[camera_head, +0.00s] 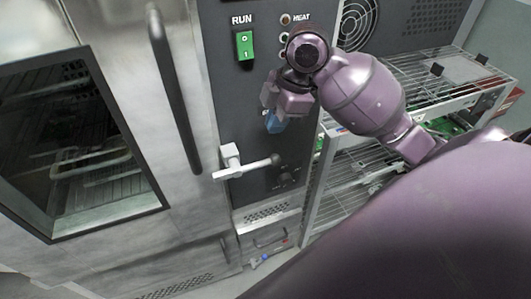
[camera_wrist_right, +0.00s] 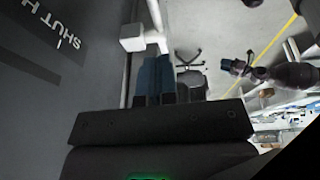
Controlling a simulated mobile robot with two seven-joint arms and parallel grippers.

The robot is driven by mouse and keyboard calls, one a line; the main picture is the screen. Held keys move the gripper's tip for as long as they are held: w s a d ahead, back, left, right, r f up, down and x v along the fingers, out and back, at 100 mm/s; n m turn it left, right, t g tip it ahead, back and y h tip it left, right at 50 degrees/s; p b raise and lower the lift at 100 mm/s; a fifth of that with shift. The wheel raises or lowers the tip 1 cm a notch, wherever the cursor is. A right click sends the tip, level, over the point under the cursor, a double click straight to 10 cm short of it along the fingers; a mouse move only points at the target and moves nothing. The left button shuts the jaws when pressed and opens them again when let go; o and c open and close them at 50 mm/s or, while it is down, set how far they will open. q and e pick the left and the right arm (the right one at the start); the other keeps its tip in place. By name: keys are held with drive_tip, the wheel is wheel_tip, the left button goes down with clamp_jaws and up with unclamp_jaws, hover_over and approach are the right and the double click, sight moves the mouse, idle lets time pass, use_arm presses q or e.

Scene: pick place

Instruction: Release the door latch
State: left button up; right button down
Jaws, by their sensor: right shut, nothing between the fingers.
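The door latch (camera_head: 245,167) is a white block with a light lever on the seam between the oven door and the dark control panel. Its lever points right and ends in a dark knob. In the right wrist view the white latch (camera_wrist_right: 132,38) shows just beyond and left of the fingertips. My right gripper (camera_head: 272,122) is shut and empty, with blue fingers (camera_wrist_right: 153,75), above the knob and apart from it in the head view. What looks like my left gripper (camera_wrist_right: 235,67) shows small over the floor in the right wrist view; its jaws are unclear.
The oven door (camera_head: 185,215) has a dark window and a long dark handle (camera_head: 175,90). A green RUN switch (camera_head: 244,45) sits high on the panel. A wire rack (camera_head: 330,190) stands right of the panel. Open floor (camera_wrist_right: 215,30) with a chair shows in the right wrist view.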

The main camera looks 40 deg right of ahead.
approach(261, 162)
drive_tip(key=x, duration=0.2)
drive_tip(key=b+x, duration=0.1)
drive_tip(key=x, duration=0.2)
drive_tip(key=shift+s+a, duration=0.15)
drive_tip(key=shift+a, duration=0.1)
drive_tip(key=shift+f, duration=0.9)
drive_tip(key=shift+w+d, duration=0.1)
drive_tip(key=shift+w, duration=0.2)
